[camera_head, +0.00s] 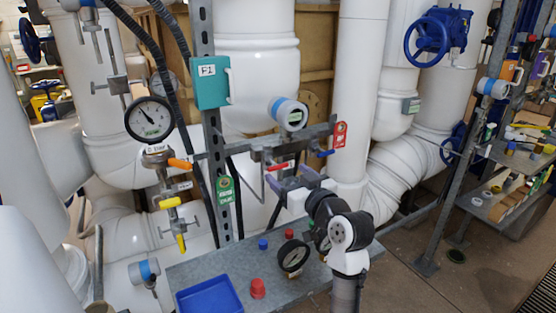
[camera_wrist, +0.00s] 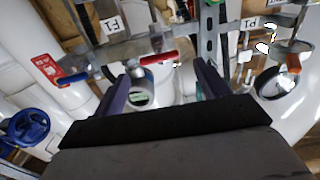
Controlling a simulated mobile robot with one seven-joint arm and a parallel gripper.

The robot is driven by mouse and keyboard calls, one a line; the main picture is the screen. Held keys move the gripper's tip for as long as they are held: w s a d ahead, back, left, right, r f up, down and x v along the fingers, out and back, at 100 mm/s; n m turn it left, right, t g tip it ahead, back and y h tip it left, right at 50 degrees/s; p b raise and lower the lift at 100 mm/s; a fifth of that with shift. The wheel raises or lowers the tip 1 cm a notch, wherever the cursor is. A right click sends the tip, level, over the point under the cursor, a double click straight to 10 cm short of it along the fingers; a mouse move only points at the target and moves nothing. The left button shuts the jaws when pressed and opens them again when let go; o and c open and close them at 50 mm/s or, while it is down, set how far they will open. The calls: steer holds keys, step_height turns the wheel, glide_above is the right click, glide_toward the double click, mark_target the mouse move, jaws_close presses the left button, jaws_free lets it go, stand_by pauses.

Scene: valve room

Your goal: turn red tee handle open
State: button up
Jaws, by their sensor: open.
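The red tee handle (camera_head: 278,166) is a small red lever on the grey valve pipework in the middle of the head view. In the wrist view the red handle (camera_wrist: 158,58) lies roughly level, just beyond the fingertips and between them in the picture. My gripper (camera_head: 291,182) is open, with two purple fingers spread apart and pointing at the pipework. In the wrist view my gripper (camera_wrist: 160,78) has nothing between its fingers. A small gap seems to lie between the fingertips and the handle; contact cannot be told for sure.
A blue handle (camera_head: 326,153) and a red tag (camera_head: 340,134) are right of the red handle. An orange handle (camera_head: 180,164) and a pressure gauge (camera_head: 149,118) are left. A steel post (camera_head: 212,160) stands close by. Below is a metal shelf (camera_head: 210,270) with a blue tray (camera_head: 208,297).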

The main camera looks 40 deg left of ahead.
mark_target(279, 167)
steer(key=p+x, duration=0.1)
steer(key=x, duration=0.5)
steer(key=shift+c, duration=0.4)
steer(key=c, duration=0.9)
